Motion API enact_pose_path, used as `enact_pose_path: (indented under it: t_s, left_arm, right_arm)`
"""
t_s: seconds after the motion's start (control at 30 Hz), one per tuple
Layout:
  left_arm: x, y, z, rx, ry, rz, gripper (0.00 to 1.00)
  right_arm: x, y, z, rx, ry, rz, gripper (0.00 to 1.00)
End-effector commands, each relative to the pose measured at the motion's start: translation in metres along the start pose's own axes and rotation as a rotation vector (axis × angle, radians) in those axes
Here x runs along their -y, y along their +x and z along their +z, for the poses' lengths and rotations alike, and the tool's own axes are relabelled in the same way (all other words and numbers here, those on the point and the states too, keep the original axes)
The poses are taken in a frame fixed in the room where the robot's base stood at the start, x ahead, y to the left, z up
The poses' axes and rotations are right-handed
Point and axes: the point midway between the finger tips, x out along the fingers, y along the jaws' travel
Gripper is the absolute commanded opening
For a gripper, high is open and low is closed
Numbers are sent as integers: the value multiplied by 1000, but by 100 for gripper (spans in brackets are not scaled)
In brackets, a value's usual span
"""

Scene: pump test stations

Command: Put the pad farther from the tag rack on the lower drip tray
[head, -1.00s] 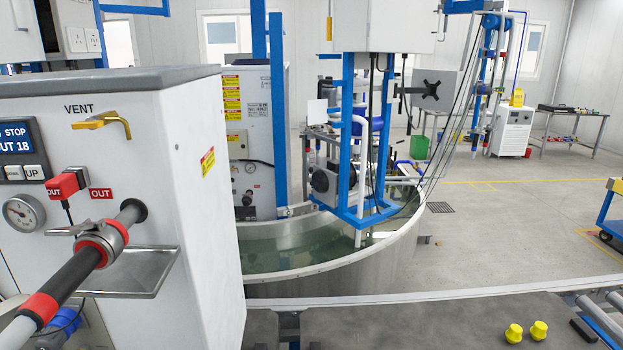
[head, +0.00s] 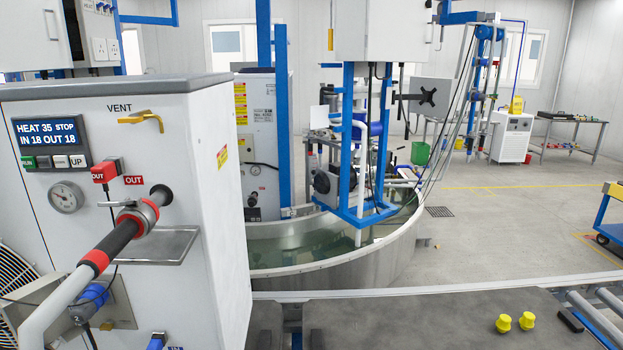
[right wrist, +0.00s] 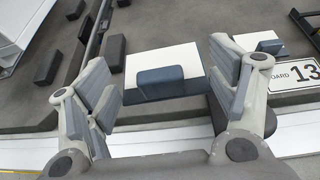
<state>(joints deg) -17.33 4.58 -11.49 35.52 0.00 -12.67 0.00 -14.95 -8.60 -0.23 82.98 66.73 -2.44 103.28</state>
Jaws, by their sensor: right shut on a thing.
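My right gripper (right wrist: 163,88) shows only in the right wrist view. It is shut on a pad (right wrist: 145,62), a white plate with a dark blue-grey block on it, which sits between the two fingers. A second, similar white pad (right wrist: 248,40) lies beyond the right finger and is partly hidden by it. In the head view a metal drip tray (head: 150,248) sticks out from the white cabinet below the red OUT fitting. A lower metal plate (head: 118,312) shows near the blue connector; I cannot tell if it is a tray. I cannot make out the tag rack. My left gripper is in no view.
The white cabinet (head: 190,190) fills the left. A thick pipe with red bands (head: 108,248) crosses in front of it. A round water tank (head: 390,260) stands behind. A BOARD 13 label (right wrist: 300,78) lies at right.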

Motion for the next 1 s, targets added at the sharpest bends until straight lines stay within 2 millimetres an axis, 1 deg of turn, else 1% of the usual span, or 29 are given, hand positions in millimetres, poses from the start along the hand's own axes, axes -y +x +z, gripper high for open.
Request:
enact_pose_path:
  t_s: [0.03,0.13,0.23,0.37,0.47,0.5,0.57,0.6,0.67,0.7,0.8,0.9,1.0]
  left_arm:
    - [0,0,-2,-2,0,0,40]
    - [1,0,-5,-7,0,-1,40]
    - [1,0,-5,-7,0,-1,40]
    - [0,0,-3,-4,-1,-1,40]
    - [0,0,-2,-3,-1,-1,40]
    - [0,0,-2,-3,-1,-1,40]
    - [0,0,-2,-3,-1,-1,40]
    - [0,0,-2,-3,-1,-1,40]
    - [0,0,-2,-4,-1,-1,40]
    - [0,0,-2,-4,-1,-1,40]
    - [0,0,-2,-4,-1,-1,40]
    - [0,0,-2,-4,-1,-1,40]
    - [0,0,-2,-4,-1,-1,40]
  right_arm:
    - [5,8,4,3,-1,2,54]
    - [17,22,12,2,-3,9,54]
    - [31,39,22,4,-7,15,54]
    - [63,69,45,6,-11,17,54]
    - [95,94,69,6,-12,14,54]
    - [110,104,81,6,-10,8,54]
    - [133,117,98,6,-7,0,54]
    - [149,125,111,6,-4,-8,54]
    - [172,136,131,6,3,-22,54]
    - [187,142,143,4,7,-32,54]
    - [221,152,172,4,20,-57,54]
    - [249,158,195,3,30,-81,54]
    - [271,161,214,1,40,-102,54]
